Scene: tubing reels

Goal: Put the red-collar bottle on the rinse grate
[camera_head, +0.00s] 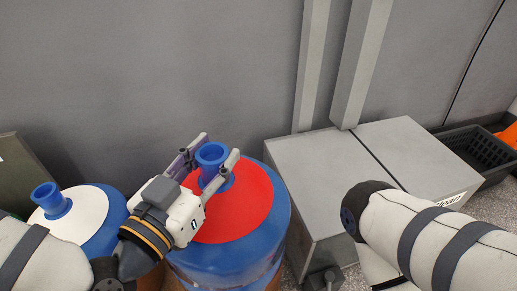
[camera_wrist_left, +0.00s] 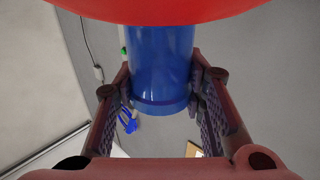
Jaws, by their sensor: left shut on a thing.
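The red-collar bottle (camera_head: 259,207) is a big blue bottle with a red collar and a blue neck. It appears upright at the lower middle of the head view; its base is out of sight. My left gripper (camera_head: 218,146) is shut on its neck, one finger on each side. In the left wrist view, the blue neck (camera_wrist_left: 161,65) sits between the fingers, with the red collar (camera_wrist_left: 160,10) along the top edge. I cannot make out a clear rinse grate.
A white-collar blue bottle (camera_head: 85,222) stands to the left, partly behind my left arm. A grey box (camera_head: 318,170) with a split top and a partly hidden label stands right of the red-collar bottle. A black crate (camera_head: 478,150) lies beyond it. A grey wall closes the back.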

